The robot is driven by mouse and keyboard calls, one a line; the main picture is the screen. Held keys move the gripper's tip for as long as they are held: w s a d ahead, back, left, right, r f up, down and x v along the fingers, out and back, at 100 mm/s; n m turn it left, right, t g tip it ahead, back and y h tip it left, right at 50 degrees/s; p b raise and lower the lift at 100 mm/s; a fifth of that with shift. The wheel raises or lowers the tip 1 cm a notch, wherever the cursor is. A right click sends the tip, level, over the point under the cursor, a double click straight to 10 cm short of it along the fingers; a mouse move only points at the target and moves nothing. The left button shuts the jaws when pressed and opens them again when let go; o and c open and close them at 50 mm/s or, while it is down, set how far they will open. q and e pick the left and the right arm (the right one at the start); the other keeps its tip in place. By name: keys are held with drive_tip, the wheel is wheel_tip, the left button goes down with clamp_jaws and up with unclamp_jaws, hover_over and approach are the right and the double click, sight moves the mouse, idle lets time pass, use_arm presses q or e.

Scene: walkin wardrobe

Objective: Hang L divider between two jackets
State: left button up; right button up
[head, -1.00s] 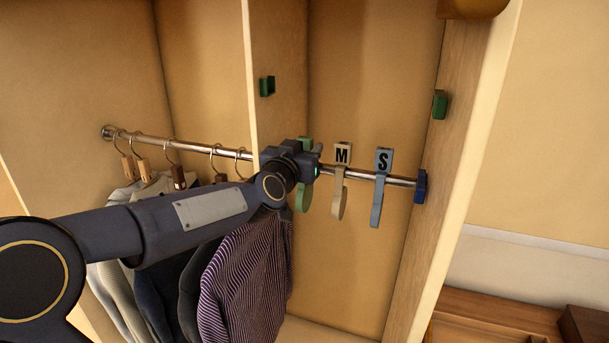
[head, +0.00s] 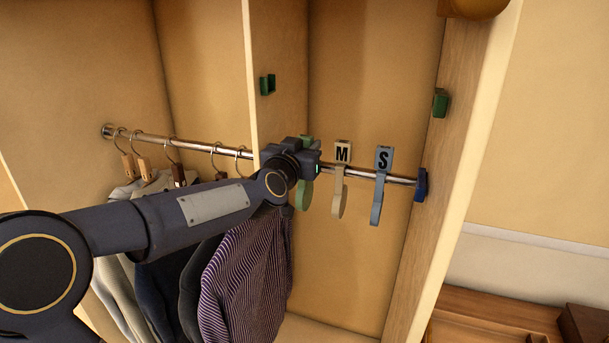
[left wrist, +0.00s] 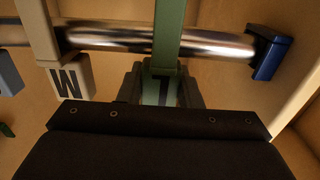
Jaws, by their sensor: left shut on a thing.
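The green L divider (head: 304,196) is at the rail's short right section, left of the M divider. My left gripper (head: 312,158) is shut on its lettered block, and the L shows between the fingers in the left wrist view (left wrist: 160,92). The green strip (left wrist: 169,30) crosses the rail there; I cannot tell whether it bears on the rail. Several jackets hang on the left section, among them a striped purple one (head: 245,275) and a dark navy one (head: 160,290). My arm hides parts of them. My right gripper is not in view.
The beige M divider (head: 341,180) and the blue-grey S divider (head: 380,185) hang on the metal rail (head: 180,143). A blue bracket (head: 420,185) holds its right end. An upright wooden partition (head: 277,50) separates the bays. Green brackets (head: 440,102) sit higher up.

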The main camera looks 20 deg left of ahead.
use_arm(q)
drive_tip(key=shift+r, duration=0.2)
drive_tip(key=shift+r+p, duration=1.05)
drive_tip(key=shift+p, duration=0.2)
